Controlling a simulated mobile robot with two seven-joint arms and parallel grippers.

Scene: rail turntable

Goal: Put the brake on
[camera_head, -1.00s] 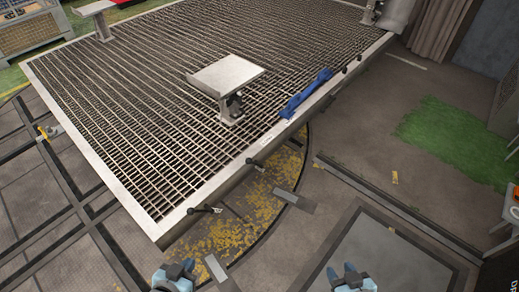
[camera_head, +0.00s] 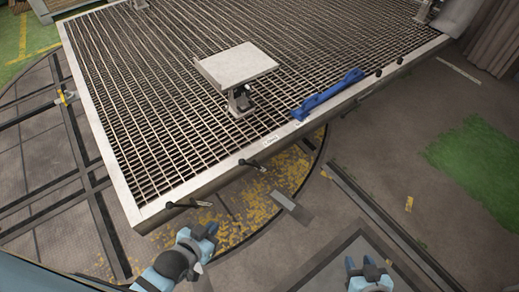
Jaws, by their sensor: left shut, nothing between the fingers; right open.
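The turntable (camera_head: 120,178) is a grated platform with a pale metal rim. Two dark levers with grey ends stick out from its near edge: one lever (camera_head: 188,205) near the front corner, another lever (camera_head: 252,164) further right. No readable mark tells which is the brake; a small white label (camera_head: 268,140) by the right lever is too small to read. My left gripper (camera_head: 207,230) is shut and empty, just below the front-corner lever in the picture and apart from it. My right gripper (camera_head: 360,264) is open and empty over the floor at the bottom right.
A blue bar-shaped part (camera_head: 328,95) lies along the rim. A grey plate on a post (camera_head: 236,65) stands on the grating. Two dark knobs (camera_head: 379,73) sit further along the edge. A floor rail (camera_head: 385,220) runs at right.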

